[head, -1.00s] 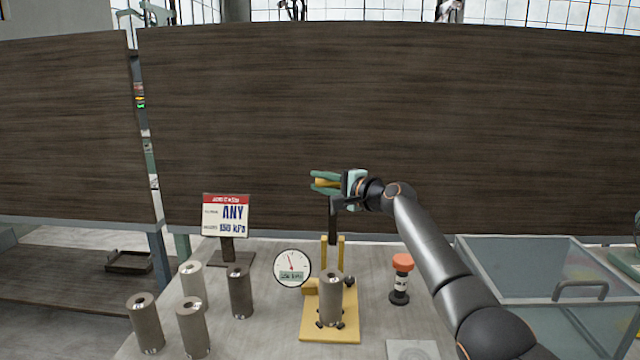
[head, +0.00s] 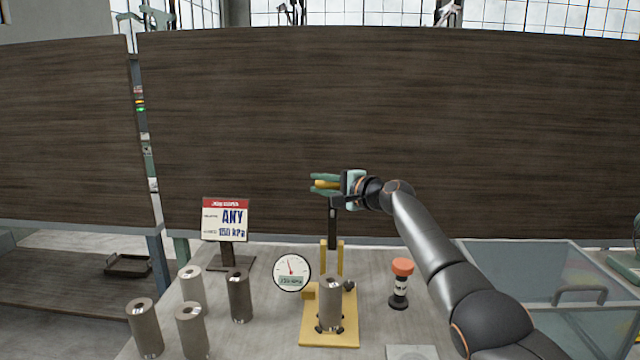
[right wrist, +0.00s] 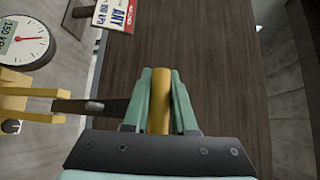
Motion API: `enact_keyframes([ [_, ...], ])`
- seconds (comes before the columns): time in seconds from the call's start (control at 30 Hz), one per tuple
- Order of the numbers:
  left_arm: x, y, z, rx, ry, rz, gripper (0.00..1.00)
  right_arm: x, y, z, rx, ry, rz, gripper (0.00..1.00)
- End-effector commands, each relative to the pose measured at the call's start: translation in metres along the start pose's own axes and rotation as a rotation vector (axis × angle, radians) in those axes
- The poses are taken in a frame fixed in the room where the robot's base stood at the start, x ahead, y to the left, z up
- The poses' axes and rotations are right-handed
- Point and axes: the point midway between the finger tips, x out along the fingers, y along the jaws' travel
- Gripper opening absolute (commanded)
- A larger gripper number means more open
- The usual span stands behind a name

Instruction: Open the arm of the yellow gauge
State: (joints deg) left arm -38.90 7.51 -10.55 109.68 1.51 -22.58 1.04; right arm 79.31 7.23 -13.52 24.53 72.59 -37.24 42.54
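The yellow gauge has a yellow base (head: 346,337) on the table, with a grey metal cylinder (head: 330,303) standing upright on it. A round white dial (head: 292,272) is at its left. Its dark arm (head: 332,225) stands about upright between two yellow posts at the back. The arm's yellow handle (right wrist: 161,100) is at the top. My right gripper (head: 322,184) is shut on this handle, with a green finger on each side of it in the right wrist view. My left gripper is not in view.
Several grey cylinders (head: 146,328) stand at the left of the table. A sign (head: 225,220) stands behind them. An orange-topped black and white object (head: 400,283) stands right of the gauge. A glass-topped case (head: 530,268) is at the right. A tall dark panel (head: 400,120) rises behind.

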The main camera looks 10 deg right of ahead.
Motion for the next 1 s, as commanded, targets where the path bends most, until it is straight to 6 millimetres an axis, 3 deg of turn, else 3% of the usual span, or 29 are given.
enact_keyframes([
  [0.03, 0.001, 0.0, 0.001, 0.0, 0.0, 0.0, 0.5, -0.001, 0.018, -0.011, 0.003, 0.019, 0.028, 0.39],
  [0.2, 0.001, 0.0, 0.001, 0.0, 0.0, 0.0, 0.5, -0.001, 0.018, -0.011, 0.003, 0.019, 0.029, 0.55],
  [0.63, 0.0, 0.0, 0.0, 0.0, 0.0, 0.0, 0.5, -0.004, 0.015, -0.011, 0.004, 0.016, 0.023, 0.55],
  [1.0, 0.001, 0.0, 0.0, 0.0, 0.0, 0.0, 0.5, -0.026, 0.012, -0.009, 0.0, 0.017, 0.017, 0.55],
])
